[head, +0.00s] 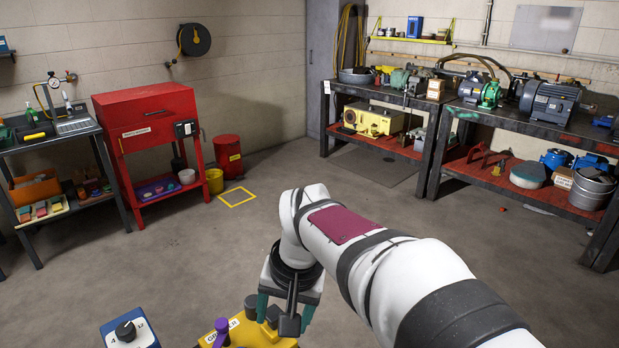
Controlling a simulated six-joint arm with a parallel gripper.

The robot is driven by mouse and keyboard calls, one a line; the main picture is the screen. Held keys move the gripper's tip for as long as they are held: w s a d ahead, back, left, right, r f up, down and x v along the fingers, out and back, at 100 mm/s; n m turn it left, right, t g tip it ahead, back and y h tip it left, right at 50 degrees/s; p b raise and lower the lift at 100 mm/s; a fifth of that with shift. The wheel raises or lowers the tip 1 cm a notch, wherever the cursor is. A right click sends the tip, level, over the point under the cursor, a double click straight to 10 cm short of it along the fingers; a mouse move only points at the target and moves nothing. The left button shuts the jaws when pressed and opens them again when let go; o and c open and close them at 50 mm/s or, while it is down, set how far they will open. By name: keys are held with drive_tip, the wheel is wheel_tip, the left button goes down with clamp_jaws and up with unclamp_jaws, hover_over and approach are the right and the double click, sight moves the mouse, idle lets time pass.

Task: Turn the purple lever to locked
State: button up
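The purple lever (221,330) stands on a yellow box (248,337) at the bottom edge of the head view, left of my gripper. The box has a white label, partly cut off, and dark round knobs on top. My gripper (285,311) points down above the right part of this box. Its two teal fingers are spread apart, and a dark grey block shows in front of them. I see nothing clearly held. The lower part of the box is outside the frame, so the lever's locked mark cannot be read.
A blue box with a black dial (127,330) stands left of the yellow box. A red cabinet (150,105) and a small bench are at the left back. Workbenches with motors (550,100) line the right wall. The floor between is open.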

sight(221, 323)
drive_tip(key=w+a+f+n+t, duration=0.25)
drive_tip(key=w+a+n, duration=0.35)
drive_tip(key=a+n, duration=0.45)
drive_tip(key=shift+m+g+y, duration=0.3)
drive_tip(key=shift+m+g, duration=0.05)
drive_tip(key=shift+m, duration=0.5)
drive_tip(key=x, duration=1)
drive_tip(key=a+x, duration=0.1)
drive_tip(key=x, duration=0.5)
drive_tip(key=shift+r, duration=0.15)
clamp_jaws()
